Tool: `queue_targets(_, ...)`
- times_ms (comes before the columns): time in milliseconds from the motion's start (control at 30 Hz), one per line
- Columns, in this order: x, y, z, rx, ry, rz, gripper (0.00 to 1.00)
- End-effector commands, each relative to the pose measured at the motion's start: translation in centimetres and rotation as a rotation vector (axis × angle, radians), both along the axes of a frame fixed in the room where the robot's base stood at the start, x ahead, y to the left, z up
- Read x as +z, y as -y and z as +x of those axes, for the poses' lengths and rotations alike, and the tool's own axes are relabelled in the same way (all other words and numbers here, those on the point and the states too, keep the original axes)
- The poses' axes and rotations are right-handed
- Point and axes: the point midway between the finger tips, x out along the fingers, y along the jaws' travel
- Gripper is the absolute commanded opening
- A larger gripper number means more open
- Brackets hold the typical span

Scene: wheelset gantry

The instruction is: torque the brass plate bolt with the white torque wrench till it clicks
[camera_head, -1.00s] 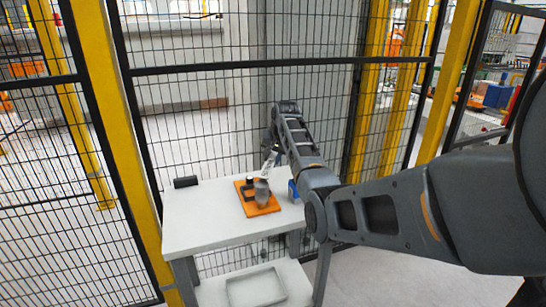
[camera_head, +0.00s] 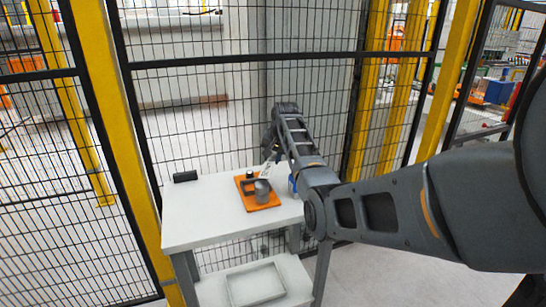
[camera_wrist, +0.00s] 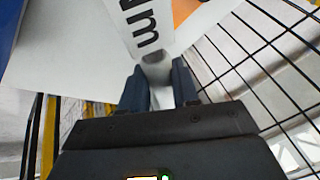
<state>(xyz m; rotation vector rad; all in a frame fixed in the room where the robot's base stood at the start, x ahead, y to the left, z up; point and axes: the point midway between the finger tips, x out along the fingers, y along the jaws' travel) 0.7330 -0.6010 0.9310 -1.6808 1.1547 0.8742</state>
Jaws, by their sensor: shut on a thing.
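In the wrist view, my gripper (camera_wrist: 157,76) has its two dark blue fingers shut on the end of a white bar with black lettering, which I take to be the white torque wrench (camera_wrist: 137,18). Its far end runs out of the top of that view. In the head view, the wrench shows as a small pale strip (camera_head: 269,158) below my gripper (camera_head: 270,142), above the back of the white table. The orange board (camera_head: 262,205) lies on the table with a grey cup-like part (camera_head: 262,190) and small dark parts on it. I cannot make out the brass plate bolt.
The white table (camera_head: 200,222) has a clear left front area and a black cylinder (camera_head: 185,176) at its back left. A blue item (camera_head: 293,186) stands at its right, partly behind my arm. Mesh fence (camera_head: 200,110) closes off the back. A tray (camera_head: 256,283) sits on the lower shelf.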

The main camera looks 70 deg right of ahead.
Motion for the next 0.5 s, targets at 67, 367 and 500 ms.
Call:
queue_targets(67, 0.1, 0.0, 0.0, -0.001, 0.002, -0.002, 0.00)
queue_targets(367, 0.4, 0.1, -1.5, -0.090, 0.001, 0.000, 0.00)
queue_targets(500, 0.3, 0.2, -2.3, -0.133, 0.001, 0.000, 0.00)
